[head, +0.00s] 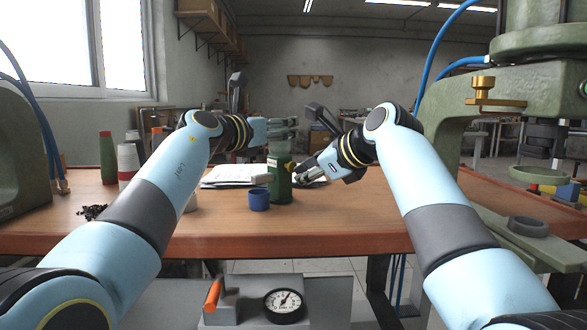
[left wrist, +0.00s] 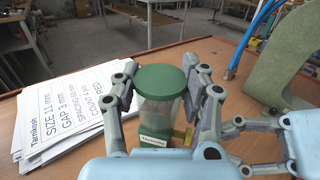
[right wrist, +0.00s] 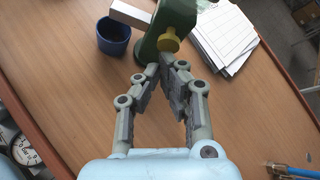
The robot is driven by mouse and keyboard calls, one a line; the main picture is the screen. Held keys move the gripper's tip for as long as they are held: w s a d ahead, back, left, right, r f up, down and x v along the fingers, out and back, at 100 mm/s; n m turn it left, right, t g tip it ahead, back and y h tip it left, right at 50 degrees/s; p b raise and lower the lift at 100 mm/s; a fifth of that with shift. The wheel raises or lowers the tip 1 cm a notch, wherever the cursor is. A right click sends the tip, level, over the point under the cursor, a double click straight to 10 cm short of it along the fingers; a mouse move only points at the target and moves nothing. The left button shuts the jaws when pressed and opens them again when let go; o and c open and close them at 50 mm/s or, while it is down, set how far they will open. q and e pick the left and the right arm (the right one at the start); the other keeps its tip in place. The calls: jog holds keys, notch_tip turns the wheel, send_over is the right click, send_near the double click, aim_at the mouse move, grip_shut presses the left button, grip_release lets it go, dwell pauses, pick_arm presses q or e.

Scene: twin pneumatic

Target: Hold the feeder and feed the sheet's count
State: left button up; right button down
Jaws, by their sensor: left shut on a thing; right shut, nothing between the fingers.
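The feeder (head: 280,178) is a green upright dispenser with a clear upper body and green lid, labelled Tarnikosh in the left wrist view (left wrist: 165,108). My left gripper (head: 283,133) is shut around its upper part. A yellow knob (right wrist: 168,40) sticks out of its side. My right gripper (right wrist: 170,66) is shut and empty, its fingertips close to the knob; I cannot tell if they touch. A blue cup (right wrist: 113,36) stands beside the feeder, near a pale block on it. The printed sheet (left wrist: 65,125) lists size, gap, spacing and a count, with RED.
More papers (right wrist: 225,35) lie behind the feeder. A green bottle (head: 107,158), a white one (head: 128,163) and dark bits (head: 92,211) are at the left. A green press (head: 450,150) stands right. The front middle of the wooden table (head: 330,230) is clear.

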jog(key=shift+w+a, duration=0.55)
jog(key=shift+w, duration=0.1)
dwell(0.8)
jog(key=shift+s, duration=0.1)
jog(key=shift+s+d, duration=0.8)
jog(key=shift+s, duration=0.1)
jog(key=shift+d, duration=0.1)
jog(key=shift+s+d, duration=0.8)
jog(key=shift+s, duration=0.15)
jog(key=shift+s+d, duration=0.75)
jog(key=shift+s, duration=0.2)
dwell(0.9)
jog(key=s+d, duration=0.2)
jog(key=s, duration=0.1)
jog(key=shift+d, duration=0.3)
jog(key=shift+w+a, duration=0.1)
jog(key=shift+w, duration=0.1)
